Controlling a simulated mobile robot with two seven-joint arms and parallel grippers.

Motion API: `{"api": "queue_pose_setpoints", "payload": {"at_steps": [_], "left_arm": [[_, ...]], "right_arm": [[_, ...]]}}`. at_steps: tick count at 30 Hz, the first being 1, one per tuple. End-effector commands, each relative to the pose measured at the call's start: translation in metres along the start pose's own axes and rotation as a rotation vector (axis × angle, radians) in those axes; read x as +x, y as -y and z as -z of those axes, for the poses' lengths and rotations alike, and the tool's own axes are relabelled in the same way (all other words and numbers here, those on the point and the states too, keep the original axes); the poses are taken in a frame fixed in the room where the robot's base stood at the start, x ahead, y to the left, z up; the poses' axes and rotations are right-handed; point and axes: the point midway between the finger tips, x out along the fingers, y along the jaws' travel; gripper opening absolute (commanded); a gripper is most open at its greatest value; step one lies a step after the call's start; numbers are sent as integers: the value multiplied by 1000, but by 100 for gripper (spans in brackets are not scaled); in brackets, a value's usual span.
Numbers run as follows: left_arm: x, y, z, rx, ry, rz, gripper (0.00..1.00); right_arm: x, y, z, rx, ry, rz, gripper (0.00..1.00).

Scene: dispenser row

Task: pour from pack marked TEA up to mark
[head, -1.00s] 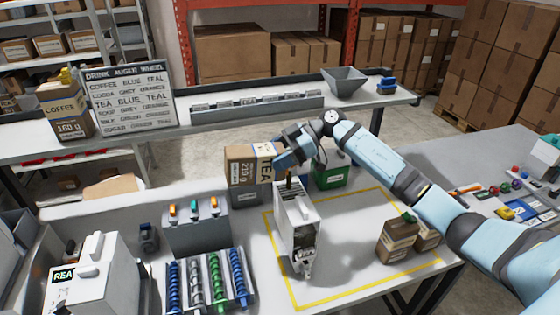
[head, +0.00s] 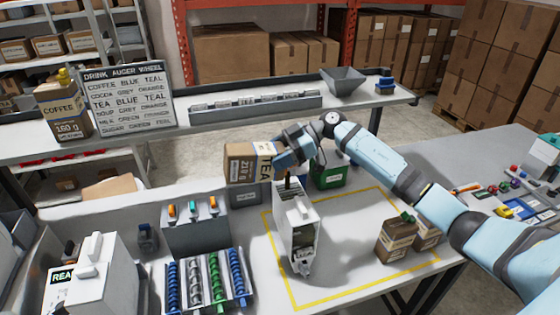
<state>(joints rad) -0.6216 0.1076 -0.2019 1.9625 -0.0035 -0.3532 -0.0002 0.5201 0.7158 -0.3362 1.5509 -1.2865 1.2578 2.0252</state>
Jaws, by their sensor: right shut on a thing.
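My right gripper (head: 286,152) is shut on the brown pack marked TEA (head: 240,166). It holds the pack on its side, in the air, with the lettering turned sideways. The pack's right end tilts slightly down, above and left of the white dispenser (head: 298,235). The dispenser stands upright inside the yellow outline, with a dark window on its front. The opening of the pack, any flow and the fill mark cannot be made out. My left gripper is not in view.
A sign (head: 128,97) lists drinks with auger and wheel colours. A COFFEE pack (head: 62,108) stands on the back shelf. Coloured augers (head: 210,280) lie at the front. A green bin (head: 330,176) is behind the dispenser. Brown packs (head: 397,240) stand at right. The outlined area's middle is clear.

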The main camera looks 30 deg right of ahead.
Motion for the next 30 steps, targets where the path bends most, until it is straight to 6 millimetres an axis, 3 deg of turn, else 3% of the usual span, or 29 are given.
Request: {"api": "queue_pose_setpoints", "payload": {"at_steps": [30], "left_arm": [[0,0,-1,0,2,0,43]], "right_arm": [[-4,0,0,-1,-79,0,26]]}}
